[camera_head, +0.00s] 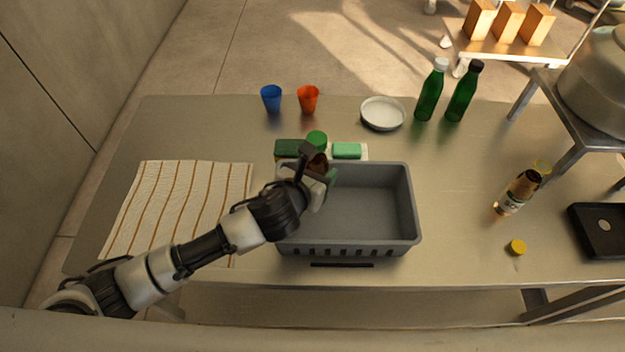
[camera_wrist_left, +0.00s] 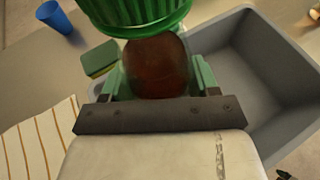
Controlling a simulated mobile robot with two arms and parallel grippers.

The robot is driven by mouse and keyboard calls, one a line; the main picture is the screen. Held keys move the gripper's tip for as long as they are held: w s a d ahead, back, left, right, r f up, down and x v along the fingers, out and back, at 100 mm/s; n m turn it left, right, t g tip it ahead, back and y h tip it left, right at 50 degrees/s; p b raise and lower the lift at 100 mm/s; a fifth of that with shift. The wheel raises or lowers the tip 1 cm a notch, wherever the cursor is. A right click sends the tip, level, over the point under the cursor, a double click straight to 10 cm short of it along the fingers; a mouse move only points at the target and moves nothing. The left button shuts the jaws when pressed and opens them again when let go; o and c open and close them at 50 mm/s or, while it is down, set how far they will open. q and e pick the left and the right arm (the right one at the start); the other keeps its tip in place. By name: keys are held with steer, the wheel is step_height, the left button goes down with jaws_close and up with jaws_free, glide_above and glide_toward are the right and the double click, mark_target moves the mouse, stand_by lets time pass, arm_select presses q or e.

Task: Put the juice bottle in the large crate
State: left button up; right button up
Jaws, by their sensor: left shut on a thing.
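The juice bottle, with a reddish-brown body (camera_head: 318,162) and a ribbed green cap, is held in my left gripper (camera_head: 325,177). In the left wrist view the bottle (camera_wrist_left: 160,66) sits between the green fingers, cap toward the camera's top edge. The large grey crate (camera_head: 402,246) stands at the table's front middle. The gripper and bottle are over its back-left corner, and in the wrist view the crate (camera_wrist_left: 215,42) lies to the right of the bottle. My arm hides the crate's left side. The bottle's base is hidden. My right gripper is not in view.
Sponges (camera_head: 347,151) lie behind the crate. A striped cloth (camera_head: 150,205) lies left. Blue (camera_head: 271,98) and orange (camera_head: 308,99) cups, a plate (camera_head: 382,113) and green bottles (camera_head: 430,92) stand at the back. A brown bottle (camera_head: 515,194) is at right.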

arm_select(q)
steer(key=shift+a+f, duration=0.3)
steer(key=shift+a, duration=0.15)
steer(key=shift+f, duration=1.9)
steer(key=shift+f, duration=0.1)
steer(key=o, duration=1.3)
steer(key=shift+f, duration=0.1)
steer(key=shift+o, duration=0.2)
steer(key=shift+s, duration=0.15)
steer(key=v, duration=1.2)
steer(key=shift+b, duration=0.45)
